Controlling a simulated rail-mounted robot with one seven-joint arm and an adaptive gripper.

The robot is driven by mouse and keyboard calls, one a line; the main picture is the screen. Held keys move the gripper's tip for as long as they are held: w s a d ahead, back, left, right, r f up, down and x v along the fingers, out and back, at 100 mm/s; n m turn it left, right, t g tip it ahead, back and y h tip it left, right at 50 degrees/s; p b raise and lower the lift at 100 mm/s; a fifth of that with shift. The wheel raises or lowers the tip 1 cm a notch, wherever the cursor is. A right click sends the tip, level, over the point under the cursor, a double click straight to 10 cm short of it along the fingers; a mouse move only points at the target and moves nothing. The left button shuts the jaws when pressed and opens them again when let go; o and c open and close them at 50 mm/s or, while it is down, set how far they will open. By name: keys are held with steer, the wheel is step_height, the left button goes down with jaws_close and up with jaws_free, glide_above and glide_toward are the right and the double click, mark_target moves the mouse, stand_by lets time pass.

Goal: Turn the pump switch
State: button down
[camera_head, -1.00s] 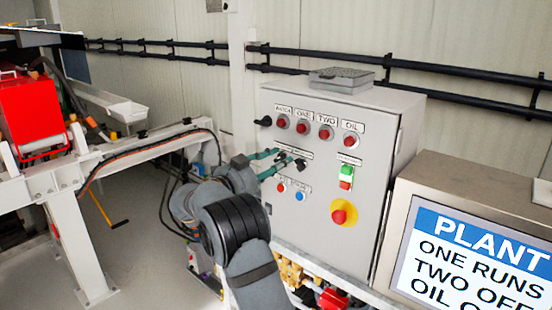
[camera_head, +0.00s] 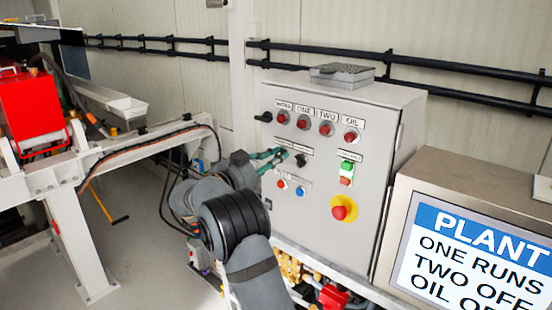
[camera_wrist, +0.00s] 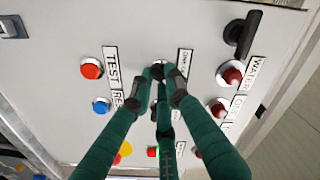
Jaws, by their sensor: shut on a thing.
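A grey control cabinet (camera_head: 325,200) stands right of my arm, with black rotary switches on its front. My gripper (camera_head: 283,154) has green fingers and is at the left switch, just under the row of red lamps. In the wrist view my gripper (camera_wrist: 160,88) closes around a black switch knob (camera_wrist: 157,70), one finger on each side. The fingers partly hide the knob, so its exact angle cannot be told. A second black switch (camera_head: 301,160) is just right of the fingertips and clear of them.
Red lamps (camera_head: 303,122) sit above, red and blue buttons (camera_head: 291,187) below. A green and red button pair (camera_head: 346,173) and a red emergency stop (camera_head: 342,208) are to the right. A black handle (camera_wrist: 242,35) sticks out. A PLANT sign (camera_head: 480,250) stands at right.

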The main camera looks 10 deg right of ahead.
steer(key=shift+f+b, duration=0.1)
steer(key=shift+b, duration=0.25)
steer(key=n+b, duration=0.8)
steer(key=n, duration=0.1)
steer(key=n+b, duration=0.3)
steer(key=n, duration=0.2)
steer(key=shift+r+b, duration=0.4)
steer(key=shift+n, duration=2)
steer(key=c, duration=1.7)
jaws_free()
